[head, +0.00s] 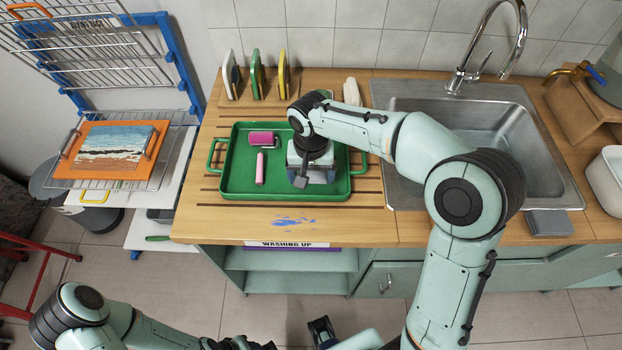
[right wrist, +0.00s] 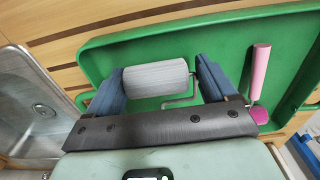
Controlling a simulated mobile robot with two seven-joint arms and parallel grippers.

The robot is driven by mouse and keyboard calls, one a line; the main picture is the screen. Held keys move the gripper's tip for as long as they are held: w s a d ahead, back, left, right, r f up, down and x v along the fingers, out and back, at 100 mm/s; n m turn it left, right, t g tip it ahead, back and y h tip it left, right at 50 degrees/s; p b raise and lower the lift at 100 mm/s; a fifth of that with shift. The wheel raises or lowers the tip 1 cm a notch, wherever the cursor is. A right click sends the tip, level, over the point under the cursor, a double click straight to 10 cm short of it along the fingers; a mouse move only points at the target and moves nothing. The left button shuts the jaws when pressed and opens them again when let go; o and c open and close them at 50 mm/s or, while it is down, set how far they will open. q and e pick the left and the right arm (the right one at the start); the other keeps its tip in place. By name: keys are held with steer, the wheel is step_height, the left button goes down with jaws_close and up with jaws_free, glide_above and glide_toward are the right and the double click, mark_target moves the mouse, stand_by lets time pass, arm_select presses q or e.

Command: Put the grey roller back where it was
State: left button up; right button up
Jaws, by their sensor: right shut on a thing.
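The grey roller (right wrist: 155,80) shows in the right wrist view as a pale grey cylinder with a thin wire frame. It is between the two blue fingers of my right gripper (right wrist: 160,68), which is shut on it. In the head view my right gripper (head: 312,177) points down over the right half of the green tray (head: 235,187) and hides the roller. I cannot tell whether the roller touches the tray floor. A pink roller (head: 261,140) lies in the tray's left half. My left gripper (head: 321,330) shows only in part at the bottom edge, its opening unclear.
The tray sits on a wooden counter left of a steel sink (head: 500,140) with a tall tap. Several coloured boards (head: 256,75) stand in a rack behind it. A drying rack with a painting (head: 112,145) is at left. Blue paint marks the counter front.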

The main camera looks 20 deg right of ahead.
steer(key=shift+f, duration=1.2)
steer(key=shift+f, duration=0.1)
steer(key=o, duration=0.8)
steer(key=shift+o, duration=0.2)
steer(key=shift+r, duration=0.2)
step_height(320, 180, up, 12)
steer(key=shift+s+a+f+p, duration=0.1)
steer(key=shift+s+a+p, duration=0.05)
steer(key=shift+p, duration=0.6)
